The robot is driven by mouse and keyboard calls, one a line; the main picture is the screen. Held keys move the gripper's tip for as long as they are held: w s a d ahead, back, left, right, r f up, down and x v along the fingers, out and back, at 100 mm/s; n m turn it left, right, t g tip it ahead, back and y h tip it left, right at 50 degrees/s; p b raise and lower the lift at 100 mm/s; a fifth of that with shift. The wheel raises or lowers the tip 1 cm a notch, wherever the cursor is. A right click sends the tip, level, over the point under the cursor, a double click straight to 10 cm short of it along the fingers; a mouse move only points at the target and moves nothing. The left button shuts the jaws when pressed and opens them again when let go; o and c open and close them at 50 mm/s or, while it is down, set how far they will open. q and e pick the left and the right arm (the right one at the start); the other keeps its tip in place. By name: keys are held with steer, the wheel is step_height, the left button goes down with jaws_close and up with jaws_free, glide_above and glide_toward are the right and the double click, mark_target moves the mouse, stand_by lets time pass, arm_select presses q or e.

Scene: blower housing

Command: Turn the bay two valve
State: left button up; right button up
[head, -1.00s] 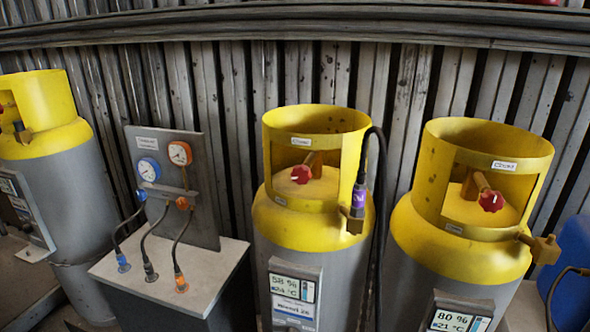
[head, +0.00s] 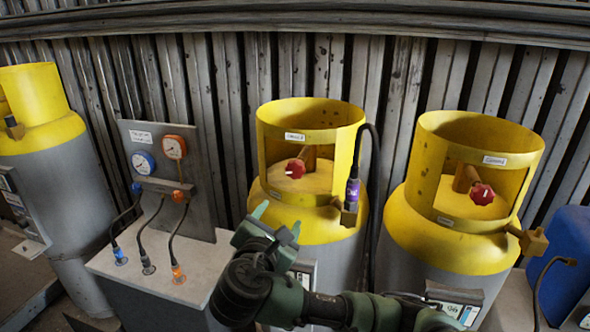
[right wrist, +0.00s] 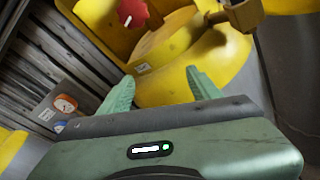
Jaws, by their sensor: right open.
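Two yellow-topped grey cylinders each have a red valve knob inside the collar opening: the middle cylinder's knob (head: 296,168) and the right cylinder's knob (head: 482,194). The bay labels are too small to read surely. My right gripper (head: 277,221) is open and empty, in front of the middle cylinder (head: 284,216) and lower than its knob. In the right wrist view, a red knob (right wrist: 132,12) is at the top, beyond the open fingers (right wrist: 160,82) and apart from them. My left gripper is out of view.
A black hose with a purple-banded fitting (head: 352,190) hangs beside the middle cylinder. A gauge panel (head: 190,211) with several hoses stands left of it. Another cylinder (head: 45,175) is at far left, a blue container (head: 562,255) at right. A corrugated wall closes the back.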

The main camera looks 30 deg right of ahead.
mark_target(294, 172)
steer(key=d+r+h, duration=0.1)
steer(key=r, duration=0.1)
steer(key=d+r+n+h, duration=0.1)
steer(key=r, duration=0.1)
steer(key=w+r+h, duration=0.1)
steer(key=r, duration=0.2)
steer(key=shift+d+r, duration=0.1)
steer(key=shift+d, duration=0.3)
steer(key=p+x, duration=0.2)
steer(key=x, duration=0.4)
steer(key=shift+w, duration=0.15)
steer(key=shift+w+d+f, duration=0.2)
steer(key=shift+w+d, duration=0.1)
steer(key=shift+c, duration=0.3)
steer(key=c, duration=1.3)
